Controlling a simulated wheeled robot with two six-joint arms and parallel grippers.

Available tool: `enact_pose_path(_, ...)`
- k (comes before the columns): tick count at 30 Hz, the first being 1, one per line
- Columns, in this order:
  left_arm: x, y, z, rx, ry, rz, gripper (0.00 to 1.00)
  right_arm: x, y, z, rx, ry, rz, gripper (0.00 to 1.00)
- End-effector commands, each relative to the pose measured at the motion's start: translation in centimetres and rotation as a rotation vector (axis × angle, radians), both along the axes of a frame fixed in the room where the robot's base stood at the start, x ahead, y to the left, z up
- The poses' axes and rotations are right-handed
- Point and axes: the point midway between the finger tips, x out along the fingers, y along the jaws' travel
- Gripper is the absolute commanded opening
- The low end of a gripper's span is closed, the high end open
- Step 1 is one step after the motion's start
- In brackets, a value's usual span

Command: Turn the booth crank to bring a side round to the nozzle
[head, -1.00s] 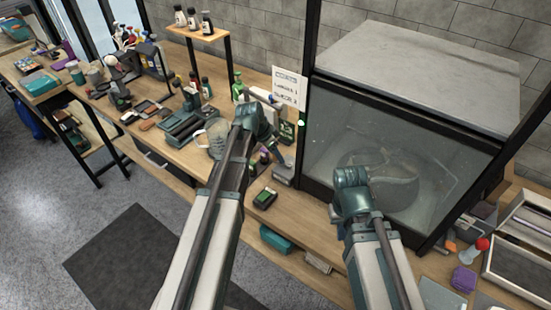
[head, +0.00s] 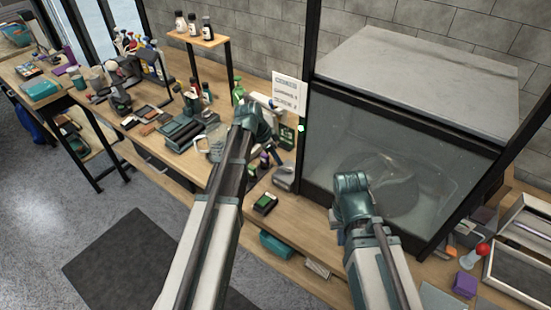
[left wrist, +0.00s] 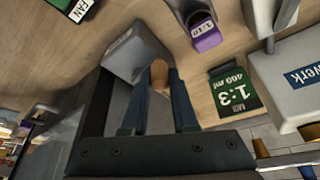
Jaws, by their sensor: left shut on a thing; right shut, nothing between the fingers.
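The booth (head: 395,165) is a glass-fronted box with a grey top at the right of the head view. A faint round shape with something on it (head: 385,180) shows through its hazy glass; which side faces the nozzle I cannot tell. The crank's grey body (left wrist: 130,50) and wooden knob (left wrist: 158,76) show in the left wrist view. My left gripper (left wrist: 159,95) is shut on the knob, one finger on each side. In the head view my left wrist hides this grip. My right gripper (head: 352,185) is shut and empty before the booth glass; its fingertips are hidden.
A white sign (head: 289,93) stands at the booth's left edge. A green-labelled box (left wrist: 238,92) and a purple-labelled bottle (left wrist: 205,35) stand near the crank. A black-and-green item (head: 265,203) lies at the bench's front edge. Trays and brushes crowd the right end.

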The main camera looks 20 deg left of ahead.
Motion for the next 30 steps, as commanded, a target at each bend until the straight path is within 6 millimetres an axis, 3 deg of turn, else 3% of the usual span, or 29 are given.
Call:
enact_pose_path(1, 0.81, 0.11, 0.00, 0.001, -0.001, -0.050, 0.00, 0.00, 0.00, -0.01, 0.000, 0.000, 0.000, 0.00)
enact_pose_path(7, 1.40, -0.16, 0.00, 0.001, -0.003, -0.212, 0.00, 0.00, 0.00, -0.01, 0.000, 0.000, 0.000, 0.00)
enact_pose_path(18, 1.31, -0.26, 0.00, 0.001, -0.003, -0.247, 0.00, 0.00, 0.00, -0.01, 0.000, 0.000, 0.000, 0.00)
enact_pose_path(19, 1.31, -0.26, 0.00, 0.001, -0.003, -0.247, 0.28, 0.00, 0.00, -0.01, 0.000, 0.000, 0.000, 0.00)
enact_pose_path(24, 1.30, -0.27, 0.00, 0.000, -0.002, -0.246, 0.57, 0.00, 0.00, -0.01, 0.000, 0.000, 0.000, 0.00)
enact_pose_path(30, 1.27, -0.29, 0.01, 0.000, -0.001, -0.245, 0.57, 0.00, 0.00, -0.01, 0.000, 0.000, 0.000, 0.00)
